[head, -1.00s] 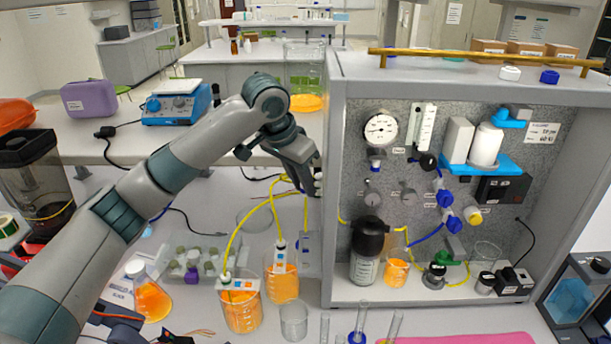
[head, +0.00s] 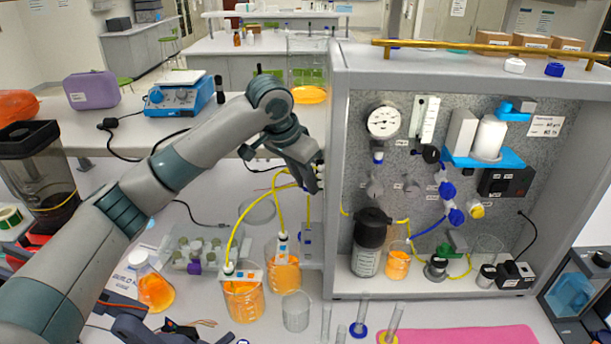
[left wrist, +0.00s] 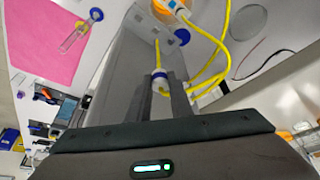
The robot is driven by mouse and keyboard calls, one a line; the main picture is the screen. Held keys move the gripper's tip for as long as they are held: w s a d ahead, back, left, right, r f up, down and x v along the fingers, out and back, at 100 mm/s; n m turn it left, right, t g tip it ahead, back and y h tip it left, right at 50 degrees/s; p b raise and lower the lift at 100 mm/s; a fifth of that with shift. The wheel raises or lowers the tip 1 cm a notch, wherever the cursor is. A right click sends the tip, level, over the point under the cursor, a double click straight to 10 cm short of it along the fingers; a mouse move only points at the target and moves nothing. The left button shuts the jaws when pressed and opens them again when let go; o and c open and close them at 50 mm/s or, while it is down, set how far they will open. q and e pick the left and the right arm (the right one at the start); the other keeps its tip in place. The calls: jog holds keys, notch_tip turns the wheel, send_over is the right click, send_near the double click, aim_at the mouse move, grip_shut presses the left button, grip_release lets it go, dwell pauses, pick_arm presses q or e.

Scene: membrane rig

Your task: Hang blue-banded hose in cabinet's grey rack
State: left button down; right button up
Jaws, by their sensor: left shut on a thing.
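My left gripper (head: 318,178) is at the outer left wall of the grey cabinet (head: 340,130). In the left wrist view its fingers (left wrist: 160,102) are shut on a white hose fitting with a blue band (left wrist: 159,77). A yellow hose (left wrist: 157,52) continues from the fitting; in the head view yellow hose (head: 236,228) arcs from the gripper area towards the beakers. The fitting is mostly hidden in the head view. My right gripper is out of view.
Two beakers of orange liquid, one in front (head: 243,302) and one behind (head: 286,274), stand left of the cabinet, by an empty beaker (head: 296,312). Small tubes (head: 360,315) and a pink mat (head: 470,336) lie in front. Gauges and bottles fill the cabinet.

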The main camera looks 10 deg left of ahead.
aim_at(305, 192)
pick_arm(q)
jog(key=shift+f, duration=1.85)
